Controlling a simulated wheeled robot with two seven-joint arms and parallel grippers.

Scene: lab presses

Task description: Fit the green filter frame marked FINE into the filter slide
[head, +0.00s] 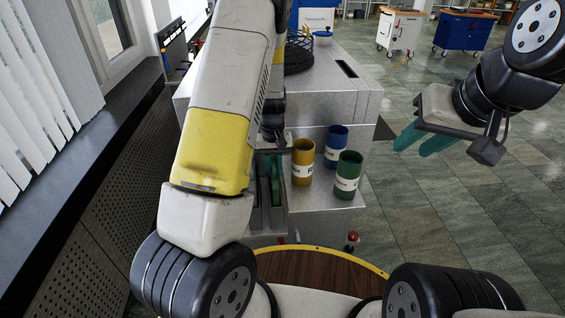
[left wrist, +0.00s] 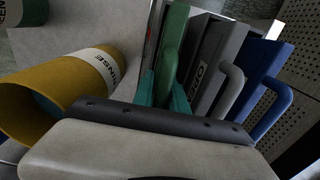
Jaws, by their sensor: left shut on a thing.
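The green filter frame (left wrist: 176,25) stands upright with its loop handle in the left wrist view. My left gripper (left wrist: 164,90) is shut on that handle, a teal finger on each side. In the head view my left gripper (head: 275,187) is partly hidden by my arm, over a rack of upright frames beside the cups. The FINE marking is not readable. I cannot make out the filter slide for certain. My right gripper (head: 412,150) hangs empty over the floor at the right, its teal fingers apart.
A grey frame (left wrist: 229,88) and a blue frame (left wrist: 263,65) stand right of the green one. A yellow cup (head: 302,162), a blue cup (head: 335,147) and a green cup (head: 347,177) stand close by. A metal cabinet (head: 325,100) rises behind them.

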